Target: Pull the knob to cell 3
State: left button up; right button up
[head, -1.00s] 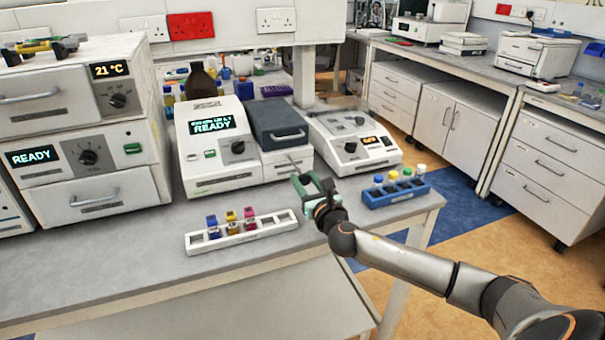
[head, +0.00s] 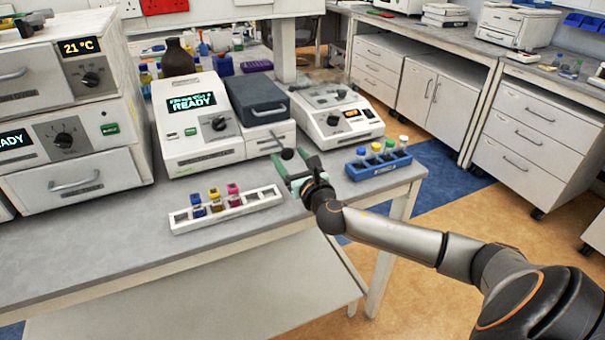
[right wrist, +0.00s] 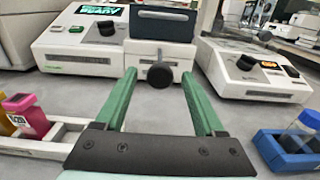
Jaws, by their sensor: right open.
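The knob (head: 287,154) is a small black ball on a short rod at the front of the white READY instrument (head: 196,128), under its dark grey lid (head: 258,102). The knob also shows in the right wrist view (right wrist: 159,75). My right gripper (head: 289,161) has two green fingers and is open and empty. In the right wrist view its fingertips (right wrist: 159,84) stand left and right of the knob, with a gap on each side. I cannot tell how far the knob lies between them in depth. No cell markings are readable. My left gripper is not in view.
A white rack (head: 228,207) with blue, yellow and pink vials stands left of the gripper. A blue rack (head: 378,167) with capped vials stands to the right. Another white instrument (head: 335,115) is behind right. The bench front is clear.

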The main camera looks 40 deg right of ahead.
jog(key=v, duration=1.1)
jog(key=s+a+f+m+g, duration=0.4)
jog(key=s+f+m+g, duration=0.5)
jog(key=f+m, duration=0.65)
jog(key=s+a+f+m+g+y, duration=0.3)
jog(key=s+a+m+g+y, duration=0.2)
jog(key=s+a+m, duration=0.85)
jog(key=w+a+f+m+t+y+p, duration=0.1)
jog(key=w+f+m+t+p, duration=0.1)
jog(key=f, duration=0.5)
jog(key=w+t+p, duration=0.1)
jog(key=t+p, duration=0.1)
jog(key=t, duration=0.1)
jog(key=shift+w+a+t+y, duration=0.25)
jog(key=shift+a+t+y, duration=0.15)
